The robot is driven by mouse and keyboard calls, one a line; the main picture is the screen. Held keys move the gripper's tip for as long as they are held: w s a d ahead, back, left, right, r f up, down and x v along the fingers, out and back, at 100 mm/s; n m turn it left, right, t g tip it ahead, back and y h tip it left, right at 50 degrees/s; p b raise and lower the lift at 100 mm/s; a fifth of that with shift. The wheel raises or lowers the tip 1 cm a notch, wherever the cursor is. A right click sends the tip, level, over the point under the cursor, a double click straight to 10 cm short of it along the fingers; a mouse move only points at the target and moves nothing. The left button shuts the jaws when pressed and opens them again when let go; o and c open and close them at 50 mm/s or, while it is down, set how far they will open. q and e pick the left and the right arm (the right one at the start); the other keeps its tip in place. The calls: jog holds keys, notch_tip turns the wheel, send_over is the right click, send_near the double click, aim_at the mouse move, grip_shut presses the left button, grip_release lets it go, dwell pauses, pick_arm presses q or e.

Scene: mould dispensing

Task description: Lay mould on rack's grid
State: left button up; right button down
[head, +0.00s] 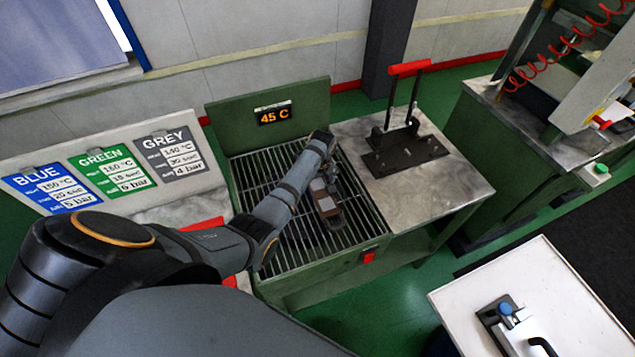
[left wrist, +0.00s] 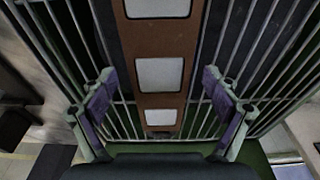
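The mould (head: 327,206) is a long brown bar with pale grey square faces. It lies on the metal grid of the rack (head: 290,243), a green box with a 45 °C display. In the left wrist view the mould (left wrist: 134,55) runs up the middle, flat over the bars. My left gripper (left wrist: 158,82) is open, with one finger on each side of the mould and a visible gap to both. In the head view this gripper is partly hidden by my left arm, at the far part of the mould. My right gripper is not in view.
A metal table (head: 440,188) with a dark press plate and red-handled lever (head: 408,68) adjoins the rack on the right. A white table (head: 545,310) stands front right. A sign board (head: 105,165) with blue, green and grey cards stands left. Much of the grid is bare.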

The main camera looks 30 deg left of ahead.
pick_arm(q)
notch_tip(320, 180, up, 12)
jog(key=s+d+b, duration=0.1)
jog(key=shift+d, duration=0.15)
dwell(0.3)
jog(key=shift+s, duration=0.1)
dwell(0.3)
